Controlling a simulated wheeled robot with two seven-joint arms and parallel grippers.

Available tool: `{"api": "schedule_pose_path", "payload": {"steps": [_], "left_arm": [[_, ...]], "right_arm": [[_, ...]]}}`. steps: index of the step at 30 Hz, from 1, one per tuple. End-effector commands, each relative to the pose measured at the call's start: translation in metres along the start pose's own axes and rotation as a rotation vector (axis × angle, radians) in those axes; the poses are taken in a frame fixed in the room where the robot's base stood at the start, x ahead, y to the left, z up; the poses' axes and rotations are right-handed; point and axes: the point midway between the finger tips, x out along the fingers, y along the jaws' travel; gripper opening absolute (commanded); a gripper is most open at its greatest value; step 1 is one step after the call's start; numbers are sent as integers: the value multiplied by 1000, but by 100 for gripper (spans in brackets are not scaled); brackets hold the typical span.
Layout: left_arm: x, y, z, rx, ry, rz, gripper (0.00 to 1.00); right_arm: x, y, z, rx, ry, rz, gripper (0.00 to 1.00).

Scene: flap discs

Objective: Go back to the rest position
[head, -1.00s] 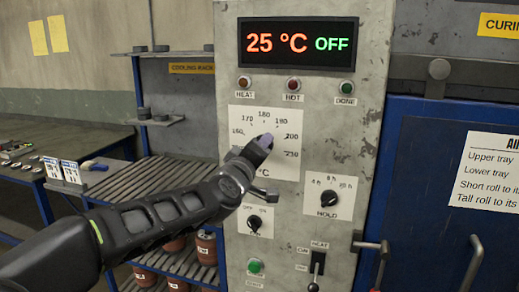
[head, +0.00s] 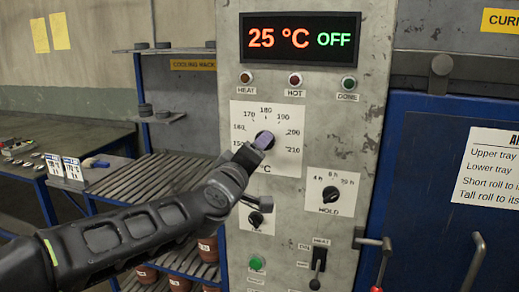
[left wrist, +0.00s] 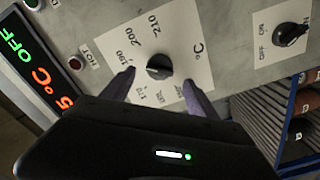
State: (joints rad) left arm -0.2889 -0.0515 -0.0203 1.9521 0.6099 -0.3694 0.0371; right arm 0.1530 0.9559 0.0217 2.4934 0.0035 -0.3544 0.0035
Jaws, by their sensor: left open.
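My left gripper (head: 262,143) is in front of the temperature dial on the oven's control panel (head: 340,120). In the left wrist view my gripper (left wrist: 158,82) has its two fingers spread, with the black temperature knob (left wrist: 158,66) showing between and beyond them. No contact with the knob is visible. In the head view my gripper covers part of the dial plate (head: 240,112), which is marked from 150 to 210. The display (head: 300,39) reads 25 °C and OFF. My right gripper does not show.
The HOLD knob (head: 330,194) and a HEAT lever (head: 318,262) are lower on the panel. A blue oven door (head: 420,180) with a handle (head: 473,262) is at right. A cooling rack (head: 160,180) and a bench (head: 60,140) are at left.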

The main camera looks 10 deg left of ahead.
Motion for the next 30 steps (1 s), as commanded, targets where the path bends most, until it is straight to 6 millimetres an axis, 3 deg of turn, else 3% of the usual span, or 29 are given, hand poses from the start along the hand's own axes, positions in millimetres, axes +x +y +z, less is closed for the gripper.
{"api": "schedule_pose_path", "payload": {"steps": [6, 20, 23, 26, 30], "left_arm": [[-26, 0, 0, 0, 1, 0, 68], [-28, 0, 5, 32, -10, 7, 68], [-27, -11, 30, 102, -56, 4, 68], [-21, -38, 70, 173, -129, -26, 68], [-18, -103, 144, 286, -279, -100, 68]], "right_arm": [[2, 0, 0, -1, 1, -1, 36], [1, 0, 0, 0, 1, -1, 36], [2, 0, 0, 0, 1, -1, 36], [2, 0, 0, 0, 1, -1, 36], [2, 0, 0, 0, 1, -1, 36]]}}
